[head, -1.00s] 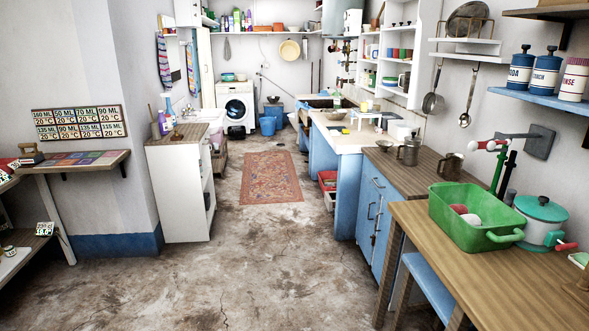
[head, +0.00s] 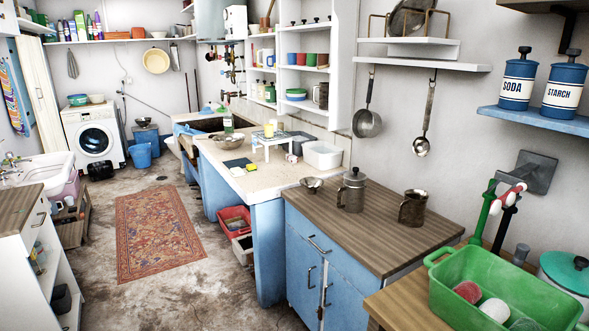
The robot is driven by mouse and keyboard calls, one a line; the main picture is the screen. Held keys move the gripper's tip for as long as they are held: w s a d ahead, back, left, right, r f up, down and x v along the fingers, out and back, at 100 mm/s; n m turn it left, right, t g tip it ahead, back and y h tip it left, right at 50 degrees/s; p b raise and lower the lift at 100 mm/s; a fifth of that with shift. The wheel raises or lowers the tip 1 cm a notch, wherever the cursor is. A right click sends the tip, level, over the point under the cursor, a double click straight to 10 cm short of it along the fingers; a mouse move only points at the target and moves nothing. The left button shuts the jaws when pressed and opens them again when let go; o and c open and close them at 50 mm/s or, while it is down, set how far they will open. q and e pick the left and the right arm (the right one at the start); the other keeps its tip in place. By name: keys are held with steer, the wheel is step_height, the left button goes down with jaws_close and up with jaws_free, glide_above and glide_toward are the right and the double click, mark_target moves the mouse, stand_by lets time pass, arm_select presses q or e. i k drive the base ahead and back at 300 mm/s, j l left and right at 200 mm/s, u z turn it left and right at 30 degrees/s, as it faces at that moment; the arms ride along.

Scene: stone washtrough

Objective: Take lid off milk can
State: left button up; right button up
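A grey metal can (head: 351,193) with a side handle stands upright on the wood-topped blue cabinet (head: 400,235) at centre right in the head view. A lid (head: 354,175) with a small knob sits on top of it. It may be the milk can, but at this size I cannot be sure. No other clear milk can shows. Neither of my grippers is in view.
A dark metal jug (head: 413,207) and a small metal bowl (head: 312,184) flank the can. A green basin (head: 500,290) stands on the table at lower right. A blue shelf (head: 535,120) juts out above.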

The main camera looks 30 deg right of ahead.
mark_target(355, 175)
steer(key=i+z, duration=0.2)
steer(key=i, duration=0.4)
steer(key=i+j+z, duration=0.2)
steer(key=i, duration=0.4)
steer(key=i+j+z, duration=0.15)
steer(key=i, duration=0.45)
